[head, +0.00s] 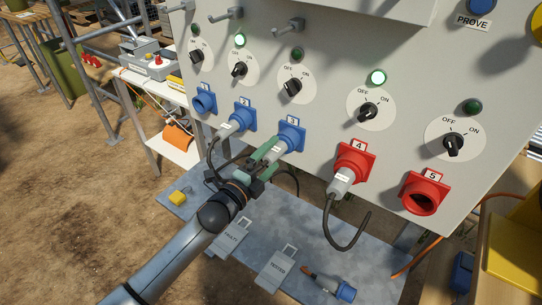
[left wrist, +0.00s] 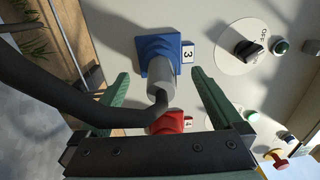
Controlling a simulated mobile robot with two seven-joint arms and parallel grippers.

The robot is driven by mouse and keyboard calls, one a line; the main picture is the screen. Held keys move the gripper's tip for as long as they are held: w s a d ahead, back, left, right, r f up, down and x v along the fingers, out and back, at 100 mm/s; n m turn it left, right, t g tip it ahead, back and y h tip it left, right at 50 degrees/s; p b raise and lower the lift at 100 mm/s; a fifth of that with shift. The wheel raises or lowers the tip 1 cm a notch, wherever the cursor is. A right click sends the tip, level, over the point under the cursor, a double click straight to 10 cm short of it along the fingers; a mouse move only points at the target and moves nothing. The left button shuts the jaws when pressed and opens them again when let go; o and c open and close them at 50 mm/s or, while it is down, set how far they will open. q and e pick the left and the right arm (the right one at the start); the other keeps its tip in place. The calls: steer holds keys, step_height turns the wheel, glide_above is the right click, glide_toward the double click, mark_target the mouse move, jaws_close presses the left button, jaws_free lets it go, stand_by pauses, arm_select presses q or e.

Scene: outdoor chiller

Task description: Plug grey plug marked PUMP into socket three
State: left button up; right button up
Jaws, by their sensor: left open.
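The blue socket three (head: 291,136) is on the panel, under the number 3; it also shows in the left wrist view (left wrist: 154,47). A grey plug (left wrist: 159,88) sits in its mouth and looks seated, with its black cable bending away to the left. Its marking cannot be read. My left gripper (head: 266,160) is in front of socket three, its green fingers apart on either side of the plug. In the left wrist view, gaps show between both fingers and the plug. My right gripper is not in view.
A grey plug (head: 232,125) is in blue socket two, another (head: 341,182) in red socket four. Sockets one (head: 203,100) and five (head: 423,195) are empty.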

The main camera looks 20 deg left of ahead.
arm_select(q)
steer(key=p+v, duration=0.2)
steer(key=v, duration=0.4)
steer(key=shift+s+a, duration=0.1)
steer(key=shift+s, duration=0.3)
steer(key=v, duration=1.2)
steer(key=shift+s+b, duration=0.2)
steer(key=shift+b, duration=0.2)
steer(key=shift+a, duration=0.1)
steer(key=s+d+f+n+g+y+p, duration=0.1)
steer(key=s+f+n+g, duration=0.3)
steer(key=f+n, duration=0.5)
steer(key=s+d+f+n+g+y+p, duration=0.1)
steer(key=s+d+f+n+g+y, duration=0.1)
steer(key=s+f+n, duration=0.5)
step_height(320, 180, down, 2)
steer(key=d+n+g, duration=0.1)
steer(key=n+g, duration=0.1)
steer(key=n, duration=0.2)
steer(key=shift+s+f+y+p, duration=0.2)
steer(key=shift+s+y+p, duration=0.15)
steer(key=shift+y+p, duration=0.05)
steer(key=shift+w, duration=0.1)
